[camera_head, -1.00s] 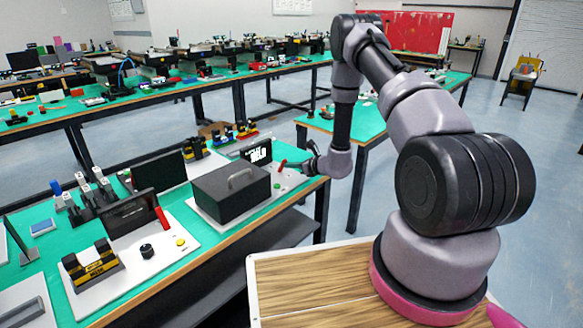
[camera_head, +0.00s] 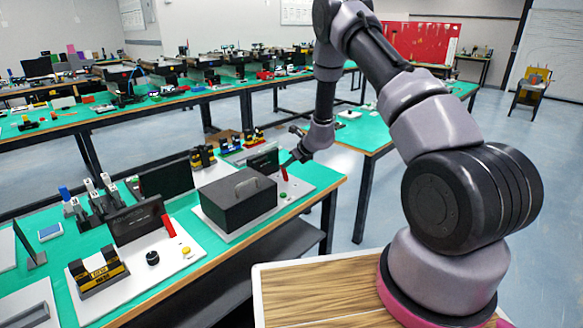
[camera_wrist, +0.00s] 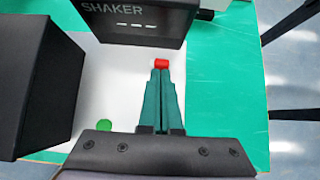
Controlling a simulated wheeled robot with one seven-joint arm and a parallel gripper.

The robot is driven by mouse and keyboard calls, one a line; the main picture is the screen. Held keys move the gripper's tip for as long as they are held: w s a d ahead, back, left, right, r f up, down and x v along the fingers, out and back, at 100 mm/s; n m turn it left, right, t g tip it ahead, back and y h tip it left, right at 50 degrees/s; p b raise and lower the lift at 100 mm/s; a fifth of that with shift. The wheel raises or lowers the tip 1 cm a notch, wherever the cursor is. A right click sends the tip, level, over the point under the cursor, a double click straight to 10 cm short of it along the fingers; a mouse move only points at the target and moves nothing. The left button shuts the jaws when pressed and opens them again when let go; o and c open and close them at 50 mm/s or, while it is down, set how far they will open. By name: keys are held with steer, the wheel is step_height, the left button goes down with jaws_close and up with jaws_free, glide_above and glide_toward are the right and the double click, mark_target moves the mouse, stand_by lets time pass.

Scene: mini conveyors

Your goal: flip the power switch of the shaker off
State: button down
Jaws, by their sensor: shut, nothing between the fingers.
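The shaker's dark panel (camera_head: 264,160) stands upright at the back of a white base plate; its "SHAKER" lettering shows in the wrist view (camera_wrist: 130,22). A red switch lever (camera_head: 284,173) sticks up in front of the panel's right side. Its red end also shows in the wrist view (camera_wrist: 161,63), just beyond my fingertips. My gripper (camera_wrist: 161,76) is shut and holds nothing. In the head view my gripper (camera_head: 291,160) is just above and right of the lever. I cannot tell whether the fingers touch it.
A dark box with a grey handle (camera_head: 236,205) stands left of the lever on the same white plate. A green button (camera_wrist: 103,126) is nearer the plate's front edge. Another white station (camera_head: 185,265) with its own red lever (camera_head: 168,226) is at left.

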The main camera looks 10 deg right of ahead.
steer(key=shift+r, duration=0.1)
steer(key=shift+r, duration=0.7)
